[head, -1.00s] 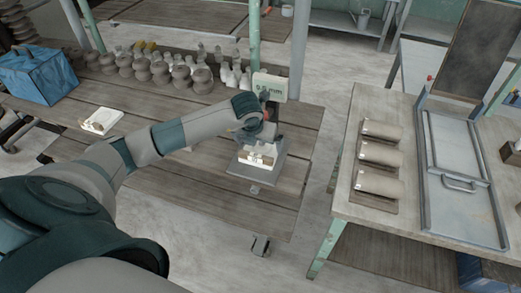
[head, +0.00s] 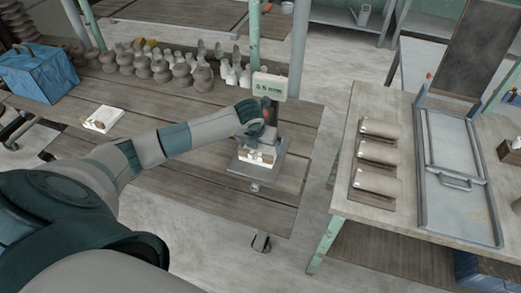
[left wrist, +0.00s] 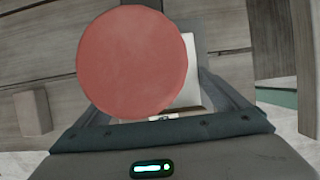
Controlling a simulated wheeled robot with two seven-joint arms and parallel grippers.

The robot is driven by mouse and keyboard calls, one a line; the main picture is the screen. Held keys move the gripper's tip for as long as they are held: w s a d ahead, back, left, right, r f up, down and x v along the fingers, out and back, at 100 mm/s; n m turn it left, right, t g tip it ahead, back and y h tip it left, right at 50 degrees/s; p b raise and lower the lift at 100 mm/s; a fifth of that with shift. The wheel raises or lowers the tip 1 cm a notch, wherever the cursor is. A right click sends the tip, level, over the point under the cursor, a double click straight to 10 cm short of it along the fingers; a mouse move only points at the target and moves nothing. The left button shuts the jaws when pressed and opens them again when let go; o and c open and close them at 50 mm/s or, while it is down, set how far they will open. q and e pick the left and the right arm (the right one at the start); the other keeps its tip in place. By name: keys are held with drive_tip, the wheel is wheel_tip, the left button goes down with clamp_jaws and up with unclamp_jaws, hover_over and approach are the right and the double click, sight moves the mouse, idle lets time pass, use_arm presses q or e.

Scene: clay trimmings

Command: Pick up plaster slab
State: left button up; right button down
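A white plaster slab (head: 258,156) lies on the grey base plate (head: 245,168) of a thickness gauge, whose display (head: 269,87) ends in "mm". My left gripper (head: 264,138) is at the gauge, just above and behind this slab; its fingers cannot be made out. In the left wrist view a large red disc (left wrist: 132,62) covers the middle, and part of the white slab (left wrist: 191,68) shows beside it. A second white slab (head: 102,119) lies on the wooden bench at left. My right gripper is out of view.
Grey and white clay pieces (head: 160,70) stand in rows along the bench's back. A blue box (head: 38,74) is at far left. The right table holds rounded grey pieces (head: 377,153) and a metal tray (head: 432,205). The bench's front boards are clear.

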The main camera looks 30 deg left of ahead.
use_arm(q)
drive_tip(key=shift+c, duration=0.7)
drive_tip(key=shift+r, duration=0.1)
drive_tip(key=shift+w+r+p, duration=0.1)
drive_tip(key=shift+r+p, duration=0.2)
drive_tip(key=shift+r, duration=0.3)
drive_tip(key=shift+d+r, duration=0.15)
drive_tip(key=shift+r, duration=0.05)
drive_tip(key=s+d+b, duration=0.3)
drive_tip(key=s+d, duration=1.7)
drive_tip(key=d, duration=0.4)
drive_tip(key=shift+s+d, duration=0.15)
drive_tip(key=shift+d, duration=0.15)
drive_tip(key=shift+f, duration=0.1)
